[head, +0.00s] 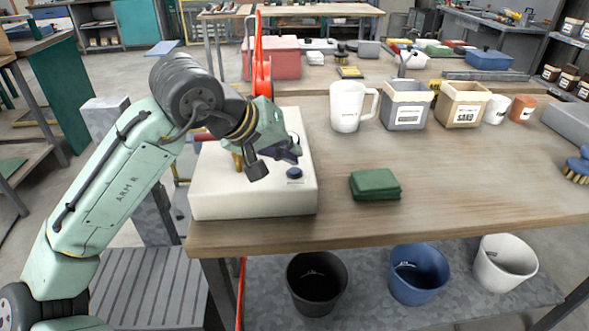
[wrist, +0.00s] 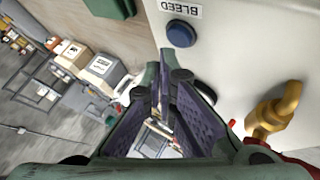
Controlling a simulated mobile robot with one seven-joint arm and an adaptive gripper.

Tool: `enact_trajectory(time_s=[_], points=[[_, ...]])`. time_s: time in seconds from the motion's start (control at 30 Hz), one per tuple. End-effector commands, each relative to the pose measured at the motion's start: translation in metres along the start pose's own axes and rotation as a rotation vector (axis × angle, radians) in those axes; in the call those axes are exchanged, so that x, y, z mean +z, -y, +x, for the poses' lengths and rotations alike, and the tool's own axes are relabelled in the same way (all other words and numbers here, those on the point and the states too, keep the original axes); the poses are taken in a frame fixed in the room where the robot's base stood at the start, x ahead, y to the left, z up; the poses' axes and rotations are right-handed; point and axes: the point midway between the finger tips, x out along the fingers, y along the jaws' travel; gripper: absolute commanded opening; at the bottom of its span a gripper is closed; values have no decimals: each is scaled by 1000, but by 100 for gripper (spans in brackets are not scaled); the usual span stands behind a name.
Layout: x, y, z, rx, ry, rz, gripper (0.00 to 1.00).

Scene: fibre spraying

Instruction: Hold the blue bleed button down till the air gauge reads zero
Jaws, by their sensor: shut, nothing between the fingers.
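The blue bleed button (head: 294,173) sits on top of a cream box (head: 215,205) at the left end of the workbench. In the wrist view the button (wrist: 181,33) shows clear beside a label reading BLEED. My gripper (head: 275,158) is over the box, just left of and behind the button in the head view. Its fingers (wrist: 167,80) are shut and empty, and appear apart from the button. No air gauge face can be made out in either view; my gripper and arm cover part of the box.
A brass pipe fitting (wrist: 278,108) rises from the box beside my gripper. A folded green cloth (head: 375,185) lies right of the box. A white jug (head: 347,106) and bins (head: 407,112) stand behind. The front of the bench is mostly clear.

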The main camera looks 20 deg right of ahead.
Motion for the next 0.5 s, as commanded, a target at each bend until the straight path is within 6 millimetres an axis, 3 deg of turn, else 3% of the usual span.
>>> enact_trajectory(time_s=[0.5], points=[[4,3,5,0,0,0,0]])
